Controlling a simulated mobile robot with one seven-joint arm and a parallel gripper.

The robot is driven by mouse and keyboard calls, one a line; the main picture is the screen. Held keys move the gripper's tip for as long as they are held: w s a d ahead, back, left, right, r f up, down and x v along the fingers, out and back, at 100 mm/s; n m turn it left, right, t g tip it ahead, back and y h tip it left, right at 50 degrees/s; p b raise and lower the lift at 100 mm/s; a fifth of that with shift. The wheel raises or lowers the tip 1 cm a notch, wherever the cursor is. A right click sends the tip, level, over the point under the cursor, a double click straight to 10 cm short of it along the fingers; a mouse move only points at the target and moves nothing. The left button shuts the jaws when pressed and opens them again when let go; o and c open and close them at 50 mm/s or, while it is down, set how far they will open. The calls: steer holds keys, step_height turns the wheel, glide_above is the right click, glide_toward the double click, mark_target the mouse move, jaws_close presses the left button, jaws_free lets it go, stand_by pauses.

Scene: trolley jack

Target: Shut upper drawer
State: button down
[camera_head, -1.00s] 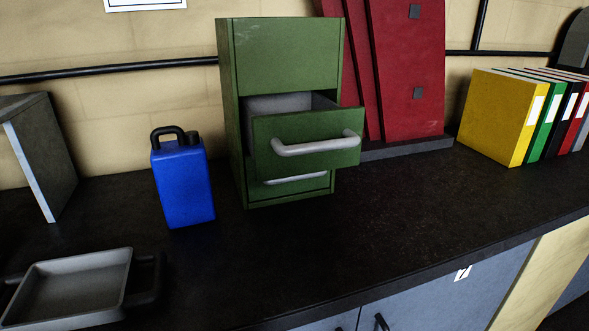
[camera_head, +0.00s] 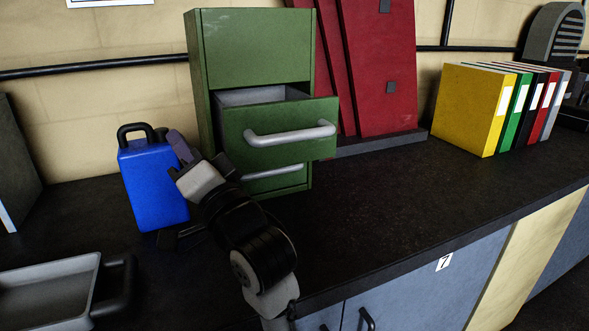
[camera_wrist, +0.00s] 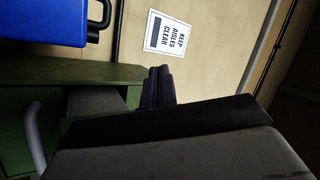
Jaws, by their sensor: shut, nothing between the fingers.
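The green cabinet (camera_head: 252,50) stands on the dark worktop. Its upper drawer (camera_head: 235,122) is pulled out, with a grey bar handle (camera_head: 290,133) on its front. The lower drawer, seen partly under it, looks shut. My gripper (camera_head: 179,146) is shut and empty, left of the open drawer and partly in front of the blue canister (camera_head: 150,185). In the wrist view, its dark fingers (camera_wrist: 158,85) are together, with the green cabinet (camera_wrist: 95,75) and a grey handle (camera_wrist: 34,135) at left. My wrist housing hides the lower part of that view.
The blue canister stands close left of the cabinet, near my fingers. A grey tray (camera_head: 45,262) lies at front left. Red panels (camera_head: 390,60) lean right of the cabinet; several binders (camera_head: 468,105) stand farther right.

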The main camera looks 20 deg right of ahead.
steer(key=s+d+f+m+g+h, duration=0.1)
steer(key=s+d+f+m+h, duration=0.15)
steer(key=d, duration=0.45)
steer(key=s+d+f+m+g+h, duration=0.1)
steer(key=d+f+m+h, duration=0.25)
steer(key=d, duration=0.45)
steer(key=m+g+h+b, duration=0.2)
steer(key=m+h, duration=0.1)
steer(key=m, duration=0.2)
glide_toward(303, 158)
steer(key=w+p, duration=0.1)
steer(key=w, duration=0.1)
steer(key=w+p, duration=0.1)
steer(key=w, duration=0.1)
steer(key=w+p, duration=0.1)
steer(key=w, duration=0.1)
steer(key=shift+w+f, duration=0.25)
steer(key=shift+w, duration=0.15)
steer(key=shift+w, duration=0.1)
